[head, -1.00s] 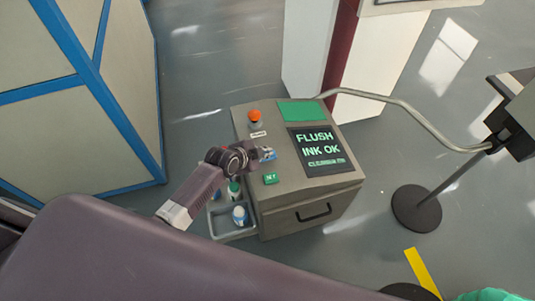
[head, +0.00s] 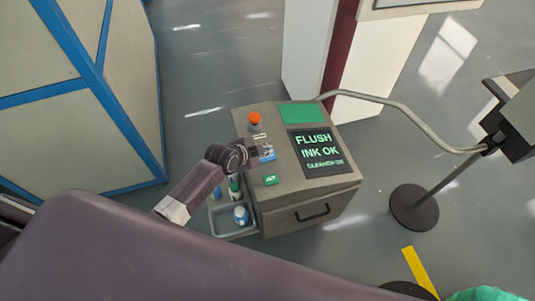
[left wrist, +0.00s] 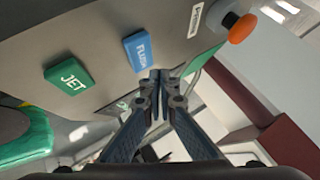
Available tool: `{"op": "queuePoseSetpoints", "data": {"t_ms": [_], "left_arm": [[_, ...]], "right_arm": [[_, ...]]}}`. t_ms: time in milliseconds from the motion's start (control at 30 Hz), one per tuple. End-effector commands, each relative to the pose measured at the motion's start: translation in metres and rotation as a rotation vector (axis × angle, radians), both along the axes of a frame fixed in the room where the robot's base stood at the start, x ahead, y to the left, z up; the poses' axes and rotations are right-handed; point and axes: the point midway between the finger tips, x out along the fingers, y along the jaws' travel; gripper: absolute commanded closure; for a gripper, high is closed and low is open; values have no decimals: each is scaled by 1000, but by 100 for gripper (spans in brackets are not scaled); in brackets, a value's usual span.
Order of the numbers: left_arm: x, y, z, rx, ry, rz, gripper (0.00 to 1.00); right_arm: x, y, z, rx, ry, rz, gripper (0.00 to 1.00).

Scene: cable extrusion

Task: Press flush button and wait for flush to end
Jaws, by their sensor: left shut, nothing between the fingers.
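The printer control box stands on the floor mid-frame in the head view. On its top sit a blue FLUSH button (head: 268,155), a green JET button (head: 271,180) and a screen (head: 317,151) reading "FLUSH INK OK" with a smaller line that looks like "CLEANER OK". The blue button also shows in the left wrist view (left wrist: 140,50), with the green JET button (left wrist: 68,74) left of it. My left gripper (left wrist: 158,76) is shut and empty, its tips at the blue button's lower right edge; I cannot tell whether they touch it. My right gripper is out of view.
An orange-red knob (head: 254,118) stands on the box's back left corner. A side tray (head: 232,232) holds bottles. A bent grey pipe (head: 410,110) runs right to a stand with a round black base (head: 414,208). A blue-framed panel (head: 80,110) is at left.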

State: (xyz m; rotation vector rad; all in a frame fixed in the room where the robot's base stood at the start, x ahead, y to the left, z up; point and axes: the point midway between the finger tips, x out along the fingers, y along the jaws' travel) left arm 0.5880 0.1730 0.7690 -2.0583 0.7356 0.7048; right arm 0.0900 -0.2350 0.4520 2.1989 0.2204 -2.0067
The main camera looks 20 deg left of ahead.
Motion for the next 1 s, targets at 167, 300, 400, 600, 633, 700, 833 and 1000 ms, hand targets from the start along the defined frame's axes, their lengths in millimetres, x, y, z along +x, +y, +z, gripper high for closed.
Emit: {"op": "queuePoseSetpoints", "data": {"t_ms": [167,300,400,600,633,700,833,1000], "left_arm": [[0,0,25,1,0,-1,100],[0,0,37,0,-1,-1,100],[0,0,38,1,0,-1,100],[0,0,36,0,-1,-1,100],[0,0,36,1,0,-1,100],[0,0,36,1,0,-1,100],[0,0,36,1,0,-1,100],[-9,-5,36,-15,19,8,100]], "right_arm": [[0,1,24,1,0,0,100],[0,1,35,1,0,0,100],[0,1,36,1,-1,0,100],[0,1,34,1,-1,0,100],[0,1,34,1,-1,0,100],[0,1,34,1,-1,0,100],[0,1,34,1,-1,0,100],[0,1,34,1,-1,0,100]]}}
